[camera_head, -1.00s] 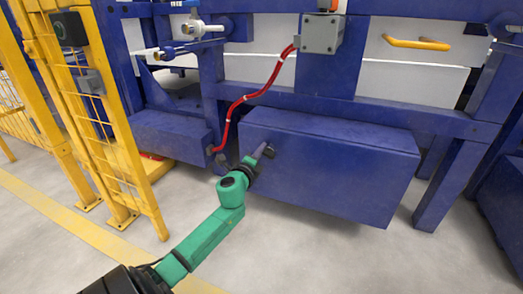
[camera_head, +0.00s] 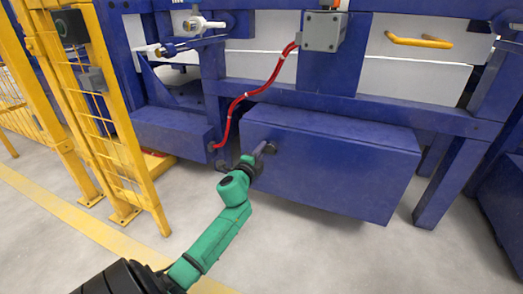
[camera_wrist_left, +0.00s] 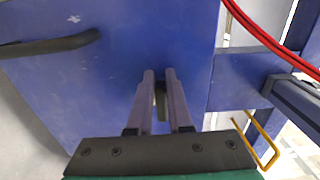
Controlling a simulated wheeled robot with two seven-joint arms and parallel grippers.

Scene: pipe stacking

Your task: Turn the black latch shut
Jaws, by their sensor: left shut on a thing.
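The black latch (camera_head: 271,149) is a small dark piece at the upper left of the blue box's front, mostly hidden by my fingers in the head view. My left gripper (camera_head: 263,149) reaches it from the lower left. In the left wrist view my left gripper (camera_wrist_left: 160,78) has its two grey fingers close together in front of the blue face, with a narrow dark piece (camera_wrist_left: 160,100) between them. How far the latch is turned cannot be told. My right gripper is not in view.
The blue box (camera_head: 335,175) stands below a blue frame. A red cable (camera_head: 232,113) hangs just left of it from a grey box (camera_head: 321,32). A yellow fence (camera_head: 125,140) stands at the left. A dark round-ended bar (camera_wrist_left: 50,46) crosses the wrist view's left. Floor in front is clear.

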